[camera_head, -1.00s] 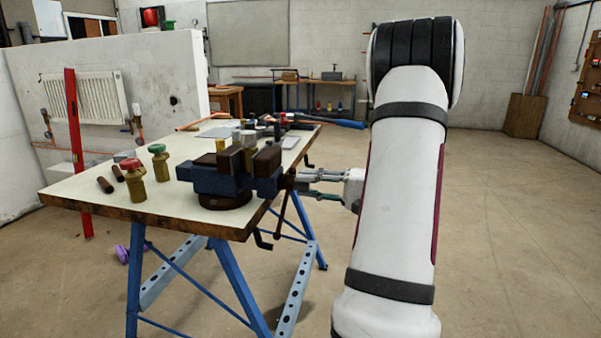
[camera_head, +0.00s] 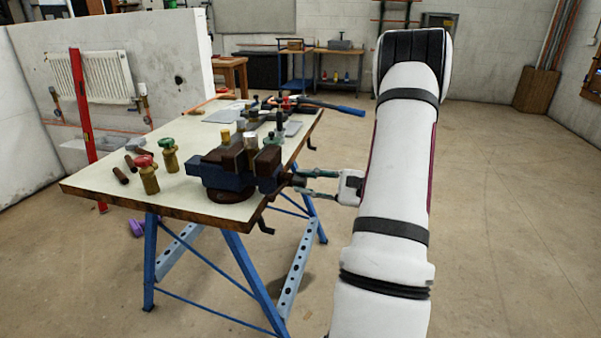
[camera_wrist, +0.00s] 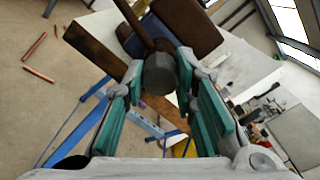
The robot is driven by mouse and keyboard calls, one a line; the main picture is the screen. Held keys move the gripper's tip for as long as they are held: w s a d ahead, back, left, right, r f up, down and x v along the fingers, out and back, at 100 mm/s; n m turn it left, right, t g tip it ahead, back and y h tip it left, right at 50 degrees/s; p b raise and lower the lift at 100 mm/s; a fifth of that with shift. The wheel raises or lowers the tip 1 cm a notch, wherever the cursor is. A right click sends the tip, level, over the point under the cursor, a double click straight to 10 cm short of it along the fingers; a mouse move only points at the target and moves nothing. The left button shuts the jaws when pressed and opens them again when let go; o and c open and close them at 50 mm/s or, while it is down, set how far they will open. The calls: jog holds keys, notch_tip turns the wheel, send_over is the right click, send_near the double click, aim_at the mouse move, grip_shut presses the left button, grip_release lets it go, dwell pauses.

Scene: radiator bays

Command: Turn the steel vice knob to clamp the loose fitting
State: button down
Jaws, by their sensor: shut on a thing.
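A dark blue and brown bench vice (camera_head: 228,178) is fixed near the front right corner of the workbench. Its steel knob (camera_wrist: 160,74) sits at the outer end of the screw, with a bar beside it slanting up and left in the wrist view. My gripper (camera_head: 303,183) reaches the knob from the right. In the wrist view its green-padded fingers (camera_wrist: 159,66) are shut on the knob, one on each side. A brass piece (camera_head: 251,141) shows at the vice jaws; I cannot tell whether it is the loose fitting or whether the jaws touch it.
The workbench (camera_head: 105,190) holds a red-topped valve (camera_head: 148,177), a green-topped valve (camera_head: 168,157), short brown pipes (camera_head: 121,175) and several tools behind the vice. Blue trestle legs (camera_head: 150,260) stand below. A red level (camera_head: 82,120) stands at left. The floor at right is clear.

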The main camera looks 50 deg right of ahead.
jog(key=m+p, duration=0.3)
jog(key=m, duration=0.1)
jog(key=shift+s+d+r, duration=0.1)
jog(key=shift+s+d, duration=0.05)
jog(key=shift+s, duration=0.1)
jog(key=shift+m+p, duration=0.55)
jog(key=shift+m, duration=0.25)
jog(key=shift+f, duration=0.2)
jog(key=c, duration=1.5)
grip_release()
jog(key=shift+w, duration=0.15)
